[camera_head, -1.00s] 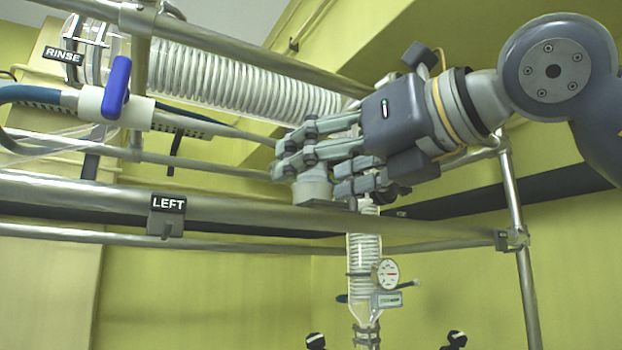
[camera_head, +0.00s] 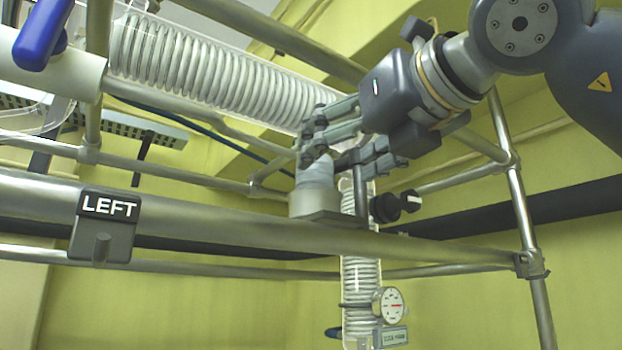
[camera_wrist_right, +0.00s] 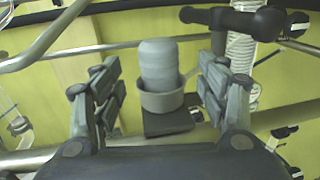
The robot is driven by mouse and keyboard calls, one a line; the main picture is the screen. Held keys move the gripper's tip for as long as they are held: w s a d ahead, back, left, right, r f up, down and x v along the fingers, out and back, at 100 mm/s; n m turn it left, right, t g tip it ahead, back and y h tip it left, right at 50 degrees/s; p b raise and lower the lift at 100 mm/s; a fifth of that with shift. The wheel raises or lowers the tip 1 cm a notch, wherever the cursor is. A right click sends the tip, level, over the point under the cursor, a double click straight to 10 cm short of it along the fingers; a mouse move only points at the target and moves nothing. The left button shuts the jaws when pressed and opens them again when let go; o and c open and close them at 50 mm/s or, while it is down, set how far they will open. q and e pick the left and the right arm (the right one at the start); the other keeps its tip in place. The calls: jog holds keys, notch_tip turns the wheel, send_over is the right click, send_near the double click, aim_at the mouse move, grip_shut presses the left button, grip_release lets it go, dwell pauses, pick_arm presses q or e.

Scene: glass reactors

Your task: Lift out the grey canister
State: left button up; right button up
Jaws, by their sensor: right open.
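The grey canister (camera_head: 316,168) stands upright in a round metal holder cup (camera_head: 316,204) on the rail, below the upper glass coil. The right wrist view shows the canister (camera_wrist_right: 158,62) rising out of the cup (camera_wrist_right: 163,99), between my fingers. My right gripper (camera_head: 325,140) is open at the canister's upper part, its fingers partly hiding it. In the wrist view the right gripper (camera_wrist_right: 160,85) has a finger on either side, with gaps between the fingers and the canister. My left gripper is not in view.
A thick steel rail (camera_head: 220,222) with a LEFT sign (camera_head: 107,208) runs under the cup. A glass coil condenser (camera_head: 215,75) slants above left. A vertical coil with a gauge (camera_head: 388,306) hangs behind. A black valve knob (camera_head: 398,204) sits just right of the cup.

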aim_at(324, 164)
jog(key=shift+p+x, duration=0.4)
jog(key=shift+x, duration=0.65)
jog(key=p+x, duration=0.2)
jog(key=x, duration=0.1)
jog(key=p+x, duration=0.1)
jog(key=p, duration=0.1)
jog(key=shift+w+a+r, duration=0.15)
jog(key=shift+r, duration=0.2)
jog(key=shift+w+a, duration=0.15)
jog(key=shift+w, duration=0.15)
jog(key=shift+w+a+f, duration=0.15)
jog(key=shift+w+f, duration=0.05)
jog(key=shift+w, duration=0.1)
jog(key=shift+c, duration=0.6)
jog(key=shift+s, duration=0.2)
jog(key=c, duration=0.9)
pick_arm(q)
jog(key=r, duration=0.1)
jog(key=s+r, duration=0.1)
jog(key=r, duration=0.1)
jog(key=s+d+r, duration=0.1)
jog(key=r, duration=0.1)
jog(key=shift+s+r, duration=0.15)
pick_arm(e)
jog(key=shift+w, duration=0.1)
jog(key=shift+c, duration=0.9)
